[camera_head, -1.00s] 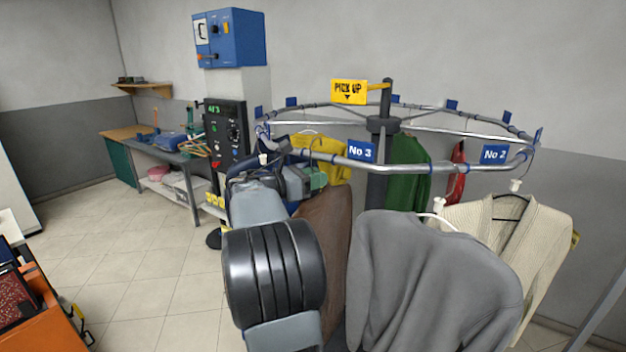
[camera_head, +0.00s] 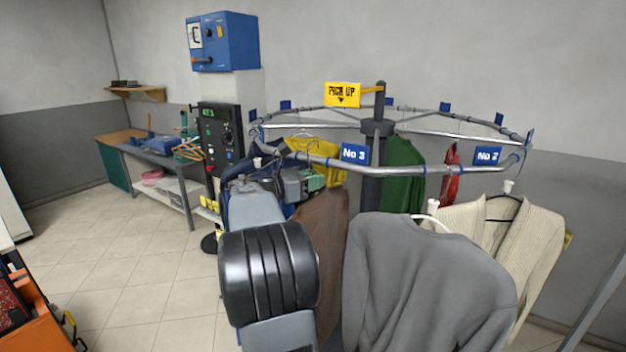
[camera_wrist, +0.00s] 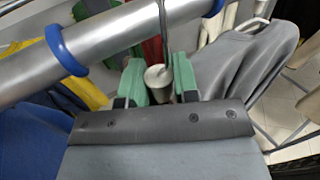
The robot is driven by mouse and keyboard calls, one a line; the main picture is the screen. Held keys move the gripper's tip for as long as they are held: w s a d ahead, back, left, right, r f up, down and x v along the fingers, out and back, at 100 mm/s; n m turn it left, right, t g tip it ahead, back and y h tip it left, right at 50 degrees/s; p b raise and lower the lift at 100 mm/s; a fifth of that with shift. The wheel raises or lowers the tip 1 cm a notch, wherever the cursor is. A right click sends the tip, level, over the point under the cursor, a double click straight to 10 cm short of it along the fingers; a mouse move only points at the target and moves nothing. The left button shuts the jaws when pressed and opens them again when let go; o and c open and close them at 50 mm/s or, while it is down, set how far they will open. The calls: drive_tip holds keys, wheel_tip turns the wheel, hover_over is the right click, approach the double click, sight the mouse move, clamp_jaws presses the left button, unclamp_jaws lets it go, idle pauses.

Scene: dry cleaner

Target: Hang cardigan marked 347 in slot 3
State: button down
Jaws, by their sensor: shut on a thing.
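The round metal rail (camera_head: 400,170) carries the blue No 3 sign (camera_head: 355,154), just right of the hook. The rail also shows in the wrist view (camera_wrist: 110,45) with blue collars. I cannot tell whether the hook rests on the rail.
A grey sweater (camera_head: 425,275) hangs close on the right, with a cream cardigan (camera_head: 530,235) beyond by the No 2 sign (camera_head: 487,156). Yellow (camera_head: 325,155) and green (camera_head: 403,165) garments hang behind. A control post (camera_head: 222,140) stands left; open floor lies farther left.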

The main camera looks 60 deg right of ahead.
drive_tip(key=shift+f+b, duration=0.8)
drive_tip(key=shift+f, duration=0.7)
drive_tip(key=shift+f, duration=0.2)
drive_tip(key=c, duration=0.8)
unclamp_jaws()
drive_tip(key=shift+a, duration=0.1)
drive_tip(key=b+v, duration=0.3)
drive_tip(key=v, duration=1)
drive_tip(key=shift+w+a, duration=0.2)
drive_tip(key=shift+a, duration=0.1)
